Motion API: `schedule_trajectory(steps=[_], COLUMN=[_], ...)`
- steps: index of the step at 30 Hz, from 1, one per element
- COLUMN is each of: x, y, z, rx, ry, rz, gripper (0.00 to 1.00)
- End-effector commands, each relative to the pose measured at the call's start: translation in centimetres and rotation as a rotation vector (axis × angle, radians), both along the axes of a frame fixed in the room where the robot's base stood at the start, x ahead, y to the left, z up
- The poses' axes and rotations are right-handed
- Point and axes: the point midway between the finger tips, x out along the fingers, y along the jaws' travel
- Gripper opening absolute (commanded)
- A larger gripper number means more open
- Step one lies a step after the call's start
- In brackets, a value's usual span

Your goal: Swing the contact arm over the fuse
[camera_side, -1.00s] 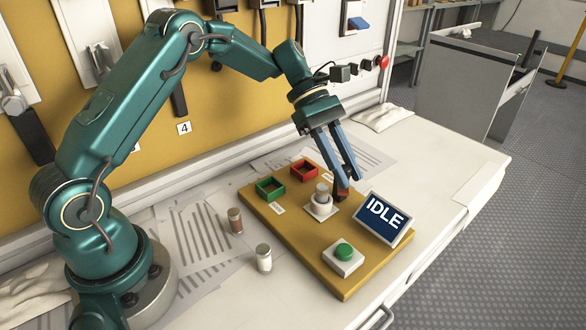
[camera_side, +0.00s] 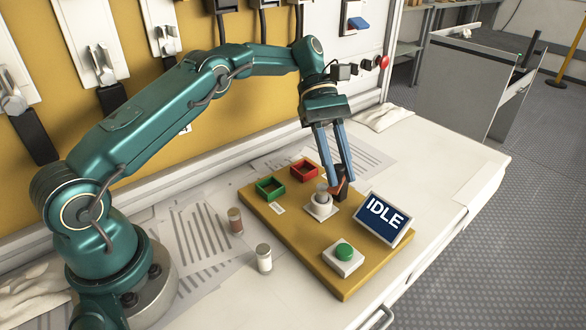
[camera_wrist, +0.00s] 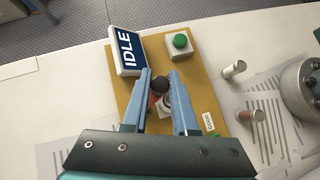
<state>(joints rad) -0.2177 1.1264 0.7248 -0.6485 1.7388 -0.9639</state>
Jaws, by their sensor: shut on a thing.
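The fuse (camera_side: 321,190) stands upright in a white round holder (camera_side: 319,210) on the yellow-brown board. The contact arm, with a copper-coloured bar and a dark knob (camera_side: 343,179), is beside the fuse, with its bar reaching close to the fuse top. I cannot tell whether they touch. My gripper (camera_side: 339,183) has its blue fingers shut on the contact arm. In the wrist view, the dark knob (camera_wrist: 159,84) sits between the fingertips (camera_wrist: 160,73), and the fuse and holder are partly hidden behind it and the fingers.
The IDLE display (camera_side: 383,218) stands right of the holder. A green button (camera_side: 344,250) is at the board's front. Green (camera_side: 270,189) and red (camera_side: 303,170) bins are at the back. A brown-banded fuse (camera_side: 235,221) and a pale fuse (camera_side: 264,258) stand left of the board.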

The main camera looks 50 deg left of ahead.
Motion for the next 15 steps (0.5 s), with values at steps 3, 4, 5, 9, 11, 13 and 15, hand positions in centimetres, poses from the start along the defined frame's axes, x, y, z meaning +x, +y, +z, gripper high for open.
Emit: schedule_trajectory(steps=[3, 4, 5, 9, 11, 13, 15], x=[-0.15, -0.17, -0.15, -0.18, -0.2, -0.2, -0.21], y=[-0.09, -0.08, -0.07, -0.02, -0.01, 0.0, 0.0], z=[0.02, 0.01, 0.0, 0.01, 0.05, 0.04, 0.06], rx=[-0.004, -0.003, -0.004, -0.004, -0.004, -0.004, -0.005], ry=[0.004, 0.005, 0.004, 0.005, 0.005, 0.005, 0.006], rz=[-0.025, -0.029, -0.033, -0.046, -0.05, -0.054, -0.057], gripper=[0.0, 0.0, 0.0, 0.0, 0.0, 0.0, 0.0])
